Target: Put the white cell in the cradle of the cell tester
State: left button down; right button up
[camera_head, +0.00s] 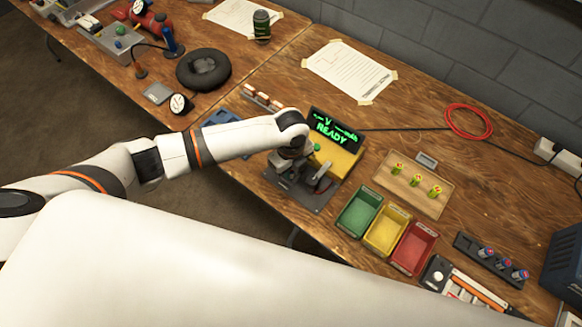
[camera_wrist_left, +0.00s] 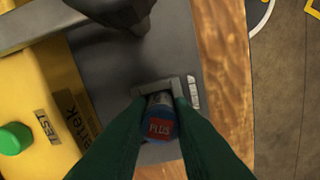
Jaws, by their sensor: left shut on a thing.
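The cell tester (camera_head: 340,155) has a yellow body, a grey base plate and a screen reading READY. In the left wrist view its yellow side (camera_wrist_left: 30,90), green button (camera_wrist_left: 14,138) and grey plate (camera_wrist_left: 100,65) show. My left gripper (camera_wrist_left: 160,102) is over the plate, its green fingers shut on a cell (camera_wrist_left: 160,125). The cell's near end shows blue and a red PLUS label; its body colour is mostly hidden. A small grey bracket, seemingly the cradle (camera_wrist_left: 138,91), is right by the cell; I cannot tell whether the cell is seated. My right gripper is not in view.
A grey tester arm (camera_wrist_left: 35,22) reaches over the plate. Green, yellow and red bins (camera_head: 385,230), a wooden tray with small cells (camera_head: 410,195) and a black rack with several cells (camera_head: 490,260) stand to the right. The bench edge (camera_wrist_left: 228,70) is close by.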

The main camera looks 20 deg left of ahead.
pick_arm(q)
jog(key=shift+f, duration=0.25)
dwell(0.6)
jog(key=c, duration=1.2)
grip_release()
jog(key=shift+r+p, duration=3.55)
jog(key=shift+p, duration=0.15)
